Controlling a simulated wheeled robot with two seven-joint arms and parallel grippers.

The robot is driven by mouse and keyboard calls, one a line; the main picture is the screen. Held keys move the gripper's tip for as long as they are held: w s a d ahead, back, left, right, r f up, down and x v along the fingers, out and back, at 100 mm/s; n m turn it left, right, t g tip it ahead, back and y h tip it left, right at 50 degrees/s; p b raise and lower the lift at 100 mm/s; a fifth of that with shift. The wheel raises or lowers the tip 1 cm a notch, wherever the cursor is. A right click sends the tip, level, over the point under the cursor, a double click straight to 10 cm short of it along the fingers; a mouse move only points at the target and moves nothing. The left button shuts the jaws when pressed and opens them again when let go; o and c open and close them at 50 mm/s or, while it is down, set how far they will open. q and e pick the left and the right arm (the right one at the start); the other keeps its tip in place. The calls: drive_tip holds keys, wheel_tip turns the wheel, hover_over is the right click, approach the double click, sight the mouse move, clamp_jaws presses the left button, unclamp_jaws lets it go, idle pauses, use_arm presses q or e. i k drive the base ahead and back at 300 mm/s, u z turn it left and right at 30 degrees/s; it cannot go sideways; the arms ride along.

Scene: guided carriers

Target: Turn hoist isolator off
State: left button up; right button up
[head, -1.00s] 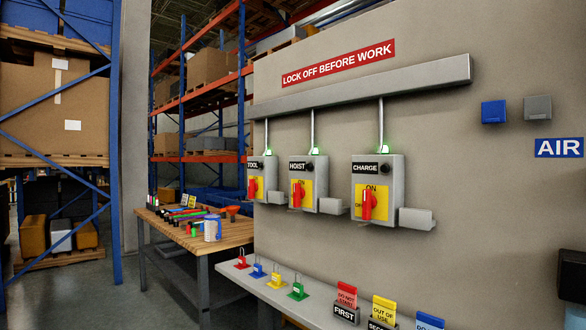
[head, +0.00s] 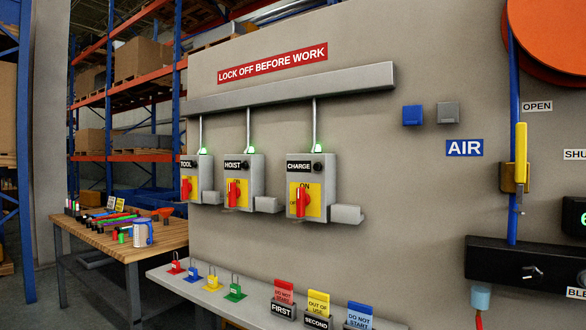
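The hoist isolator (head: 237,182) is a grey box on the wall in the head view, labelled HOIST. It has a yellow plate and a red rotary handle (head: 232,193) that stands upright, by the ON marking. A green lamp (head: 248,149) glows on top of it. The tool isolator (head: 196,178) is to its left and the charge isolator (head: 309,186) to its right; both also have upright red handles and green lamps. Neither of my grippers is in view.
A shelf below holds several coloured padlocks (head: 235,291) and tag holders (head: 318,309). A wooden workbench (head: 118,236) with tools stands at left. At right are a yellow valve handle (head: 521,152) on a blue pipe and a black unit (head: 520,263).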

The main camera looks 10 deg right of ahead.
sight(234, 192)
drive_tip(key=u, duration=0.4)
drive_tip(key=i, duration=1.9)
drive_tip(key=z, duration=0.7)
